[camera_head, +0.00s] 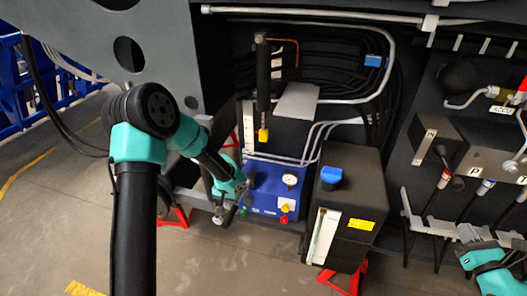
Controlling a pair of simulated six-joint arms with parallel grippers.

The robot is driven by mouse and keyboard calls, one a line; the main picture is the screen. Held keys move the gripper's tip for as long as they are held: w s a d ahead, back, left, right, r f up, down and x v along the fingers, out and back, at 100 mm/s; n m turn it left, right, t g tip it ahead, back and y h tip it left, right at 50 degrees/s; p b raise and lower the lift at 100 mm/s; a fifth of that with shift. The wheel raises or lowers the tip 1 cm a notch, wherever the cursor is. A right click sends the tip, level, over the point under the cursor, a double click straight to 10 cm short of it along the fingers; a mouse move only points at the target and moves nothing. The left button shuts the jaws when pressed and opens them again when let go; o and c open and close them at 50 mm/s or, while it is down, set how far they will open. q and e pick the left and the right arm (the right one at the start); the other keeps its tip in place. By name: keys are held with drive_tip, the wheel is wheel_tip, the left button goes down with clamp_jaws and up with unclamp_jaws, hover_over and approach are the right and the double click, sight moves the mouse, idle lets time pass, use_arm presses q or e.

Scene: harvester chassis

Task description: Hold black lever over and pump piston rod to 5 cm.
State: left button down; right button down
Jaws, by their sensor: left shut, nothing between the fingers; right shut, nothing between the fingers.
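A black upright cylinder (263,75) with a bright metal top and a yellow lower end (263,135) hangs above the blue hydraulic unit (268,203). I cannot tell whether it is the piston cylinder or a handle. The blue unit has a round gauge (289,180) and small coloured knobs. My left gripper (242,204) is shut and empty, in front of the unit's left side; whether it touches is unclear.
A black tank (350,190) with a blue cap (331,175) stands right of the blue unit. Cables and pale pipes (330,100) fill the recess behind. A grey chassis plate (130,45) is at upper left. Open floor (55,220) lies at left.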

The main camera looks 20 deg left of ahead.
use_arm(q)
drive_tip(key=shift+r, duration=0.15)
idle(0.8)
wheel_tip(320, 180, up, 17)
idle(0.6)
